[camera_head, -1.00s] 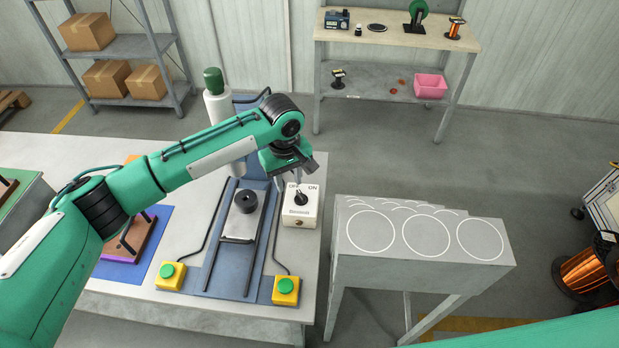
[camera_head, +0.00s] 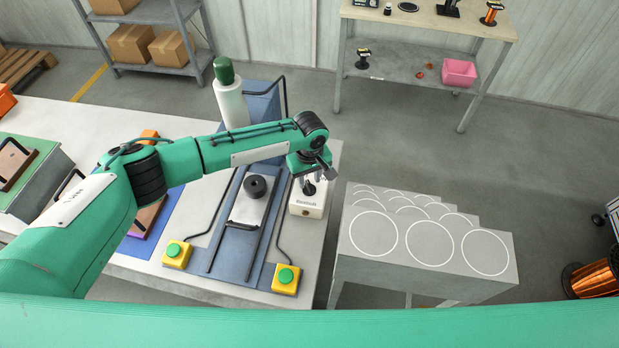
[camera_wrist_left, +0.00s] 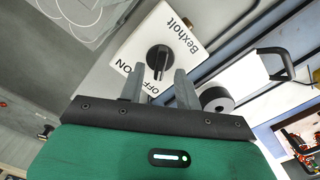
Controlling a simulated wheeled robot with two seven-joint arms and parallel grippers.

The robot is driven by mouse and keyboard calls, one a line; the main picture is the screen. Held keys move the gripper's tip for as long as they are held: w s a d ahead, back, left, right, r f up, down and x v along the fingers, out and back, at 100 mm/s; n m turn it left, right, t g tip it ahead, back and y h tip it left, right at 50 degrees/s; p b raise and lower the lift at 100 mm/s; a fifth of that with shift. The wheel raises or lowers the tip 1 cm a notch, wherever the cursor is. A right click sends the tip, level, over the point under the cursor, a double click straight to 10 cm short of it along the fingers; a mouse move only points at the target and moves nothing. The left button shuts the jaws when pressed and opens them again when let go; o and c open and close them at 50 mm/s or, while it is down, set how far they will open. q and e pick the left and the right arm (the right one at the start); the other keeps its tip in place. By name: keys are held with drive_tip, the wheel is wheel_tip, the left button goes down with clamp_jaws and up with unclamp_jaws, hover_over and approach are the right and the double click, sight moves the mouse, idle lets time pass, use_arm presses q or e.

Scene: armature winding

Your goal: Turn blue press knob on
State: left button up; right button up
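The white switch box (camera_head: 307,207) stands at the right of the blue press (camera_head: 262,105), near the bench's right edge. Its black knob (camera_wrist_left: 158,60) shows in the left wrist view, with ON and OFF lettering on the near side. The knob's bar appears to point toward OFF. My left gripper (camera_head: 309,182) is over the box and partly hides the knob in the head view. In the left wrist view its two fingers (camera_wrist_left: 158,74) are open, one on either side of the knob's near end; contact cannot be told. My right gripper is out of view.
Two yellow boxes with green buttons (camera_head: 176,254) (camera_head: 286,281) sit at the bench front. The press's green-topped white cylinder (camera_head: 231,98) rises behind my left forearm. A grey stepped stand with white circles (camera_head: 373,234) is to the right, across a gap.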

use_arm(q)
drive_tip(key=shift+f, duration=1.1)
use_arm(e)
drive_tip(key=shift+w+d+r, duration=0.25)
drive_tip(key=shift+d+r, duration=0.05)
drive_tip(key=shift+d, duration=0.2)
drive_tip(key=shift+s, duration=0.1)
use_arm(q)
clamp_jaws()
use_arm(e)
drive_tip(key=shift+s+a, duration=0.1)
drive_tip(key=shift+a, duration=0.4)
